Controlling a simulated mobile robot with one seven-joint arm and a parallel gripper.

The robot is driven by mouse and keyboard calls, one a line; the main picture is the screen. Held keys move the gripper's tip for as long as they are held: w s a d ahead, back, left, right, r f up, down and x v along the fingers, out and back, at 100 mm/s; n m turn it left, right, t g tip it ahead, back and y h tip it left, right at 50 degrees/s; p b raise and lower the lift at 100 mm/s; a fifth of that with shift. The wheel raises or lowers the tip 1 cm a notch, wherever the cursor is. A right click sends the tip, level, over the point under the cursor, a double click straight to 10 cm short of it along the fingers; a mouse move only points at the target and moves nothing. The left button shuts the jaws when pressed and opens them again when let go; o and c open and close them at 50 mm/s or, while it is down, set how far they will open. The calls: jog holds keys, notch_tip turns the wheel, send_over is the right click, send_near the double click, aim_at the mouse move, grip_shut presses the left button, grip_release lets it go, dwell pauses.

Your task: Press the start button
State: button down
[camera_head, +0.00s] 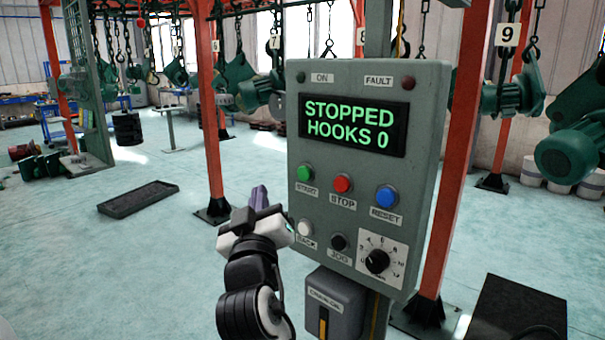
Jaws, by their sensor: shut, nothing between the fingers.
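The grey control panel (357,234) stands upright on a post, facing me. Its green start button (304,174) is at the upper left of the buttons, above a START label, and is in plain view. The screen (353,124) reads "STOPPED HOOKS 0" in green letters. My gripper (259,195) is shut and empty, to the left of the panel and a little lower than the start button. Its fingers point up and away from me. It looks apart from the button; the exact depth gap cannot be told.
A red stop button (342,184), a blue reset button (386,197), a white BACK button (305,228), a black JOG button (338,242) and a dial (377,261) share the panel. A grey box (333,301) sits below. Orange posts (210,110) stand behind. Floor at left is mostly free.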

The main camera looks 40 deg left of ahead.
aim_at(304, 174)
jog(key=w, duration=0.8)
jog(key=shift+w+d, duration=0.3)
jog(key=shift+d, duration=0.05)
jog(key=shift+w, duration=0.1)
dwell(1.7)
jog(key=shift+w, duration=0.35)
